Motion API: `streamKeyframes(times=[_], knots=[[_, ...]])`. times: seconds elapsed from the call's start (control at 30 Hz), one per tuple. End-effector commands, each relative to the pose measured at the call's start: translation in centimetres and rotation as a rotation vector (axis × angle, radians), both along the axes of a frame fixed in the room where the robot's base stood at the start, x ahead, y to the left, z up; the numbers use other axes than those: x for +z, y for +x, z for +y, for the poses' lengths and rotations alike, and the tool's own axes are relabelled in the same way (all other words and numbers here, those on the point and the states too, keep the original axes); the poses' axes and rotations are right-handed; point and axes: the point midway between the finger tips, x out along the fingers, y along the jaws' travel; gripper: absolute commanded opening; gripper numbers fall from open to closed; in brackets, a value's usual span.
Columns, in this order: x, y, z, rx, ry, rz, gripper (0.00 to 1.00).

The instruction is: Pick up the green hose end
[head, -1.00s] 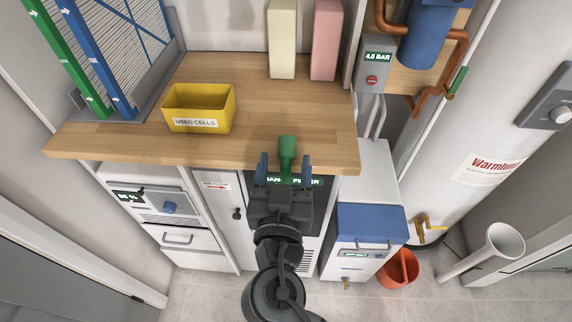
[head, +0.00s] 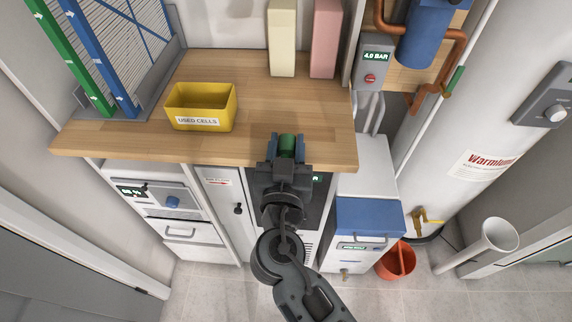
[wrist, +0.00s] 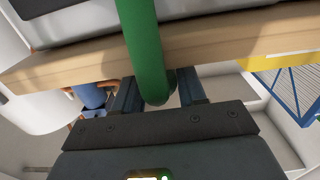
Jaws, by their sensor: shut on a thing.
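The green hose end (head: 287,146) is at the front edge of the wooden worktop, between the fingers of my gripper (head: 287,142). In the wrist view the green hose end (wrist: 146,50) runs from the top edge down between the two dark fingers (wrist: 160,92). My gripper is shut on it. In the head view my gripper hides the lower part of the hose end.
The wooden worktop (head: 250,120) carries a yellow "USED CELLS" bin (head: 201,122) at left. A cream box (head: 283,38) and a pink box (head: 325,38) stand at the back. A blue-lidded unit (head: 369,216) and an orange bucket (head: 396,261) are at lower right.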

Motion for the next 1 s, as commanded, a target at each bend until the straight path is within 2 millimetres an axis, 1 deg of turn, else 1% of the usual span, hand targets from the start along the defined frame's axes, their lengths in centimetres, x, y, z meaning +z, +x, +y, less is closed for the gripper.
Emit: streamKeyframes(times=[0.03,0.2,0.47,0.67,0.77,0.87,1.0], knots=[[0.0,0.0,0.0,0.000,0.000,0.000,0.26],[0.0,0.0,0.0,0.000,0.000,0.000,0.09],[0.1,-0.1,0.0,0.000,0.000,0.000,0.09],[0.8,-0.9,0.1,0.001,0.002,-0.001,0.09],[1.7,-2.0,0.1,0.002,0.003,-0.002,0.09],[2.6,-3.9,0.2,0.003,0.002,-0.002,0.09],[4.1,-7.1,0.3,0.003,0.003,0.001,0.09]])
